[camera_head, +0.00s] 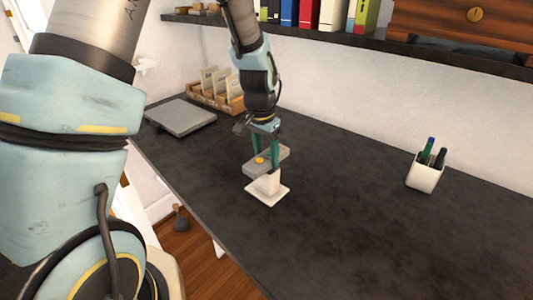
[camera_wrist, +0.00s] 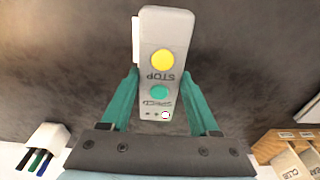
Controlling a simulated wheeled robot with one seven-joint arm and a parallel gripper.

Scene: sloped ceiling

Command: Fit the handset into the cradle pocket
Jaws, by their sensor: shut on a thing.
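The handset (camera_head: 257,162) is a grey block with a yellow button. The white cradle (camera_head: 267,192) stands on the desk, a flat base with an upright pocket. The handset is beside and above the pocket, lying roughly flat. A white edge (camera_wrist: 136,42) beside the handset may be the cradle. I cannot tell whether they touch.
A grey flat slab (camera_head: 180,117) lies at the desk's left, near a wooden card holder (camera_head: 228,105). A white pen cup (camera_head: 424,178) stands at right. A shelf (camera_head: 350,46) with books runs along the wall. The desk between cradle and cup is clear.

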